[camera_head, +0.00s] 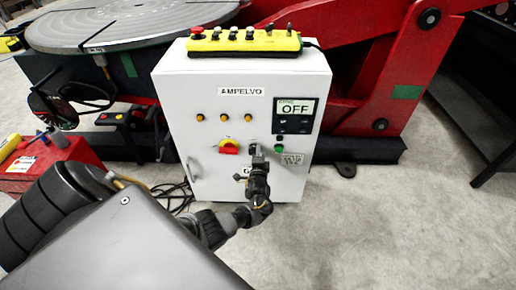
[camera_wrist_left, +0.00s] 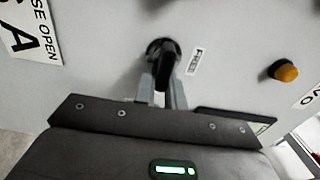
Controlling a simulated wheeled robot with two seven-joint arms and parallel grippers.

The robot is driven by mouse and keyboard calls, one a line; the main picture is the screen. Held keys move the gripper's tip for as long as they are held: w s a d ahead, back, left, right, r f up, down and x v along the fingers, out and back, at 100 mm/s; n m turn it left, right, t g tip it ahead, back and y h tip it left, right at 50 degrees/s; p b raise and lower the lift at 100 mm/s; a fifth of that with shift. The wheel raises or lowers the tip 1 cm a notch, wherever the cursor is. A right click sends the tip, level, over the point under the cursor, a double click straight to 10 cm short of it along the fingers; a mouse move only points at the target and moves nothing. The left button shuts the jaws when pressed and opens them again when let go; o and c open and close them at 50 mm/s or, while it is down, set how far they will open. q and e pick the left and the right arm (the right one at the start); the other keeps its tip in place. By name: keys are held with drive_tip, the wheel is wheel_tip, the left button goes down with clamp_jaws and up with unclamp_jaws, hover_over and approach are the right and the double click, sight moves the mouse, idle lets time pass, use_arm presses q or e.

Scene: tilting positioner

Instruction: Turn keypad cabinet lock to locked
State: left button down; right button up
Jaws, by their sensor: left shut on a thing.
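The white control cabinet (camera_head: 185,125) stands on the floor with its front facing me. In the left wrist view a black rotary knob (camera_wrist_left: 166,50), which I take to be the lock, sits on the cabinet front beside a small printed label. My left gripper (camera_wrist_left: 161,95) is shut on this knob, one grey finger on each side of it. In the head view the left gripper (camera_head: 257,151) reaches the lower middle of the cabinet front and hides the knob. My right gripper is in neither view.
A red and yellow switch (camera_head: 229,147) is left of the gripper. A display (camera_head: 295,108) reading OFF is above right. A yellow pendant (camera_head: 245,41) lies on the cabinet top. A red positioner (camera_head: 395,75) stands behind.

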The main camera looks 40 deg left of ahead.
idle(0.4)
use_arm(q)
drive_tip(key=c, duration=1.5)
unclamp_jaws()
drive_tip(key=shift+o, duration=0.2)
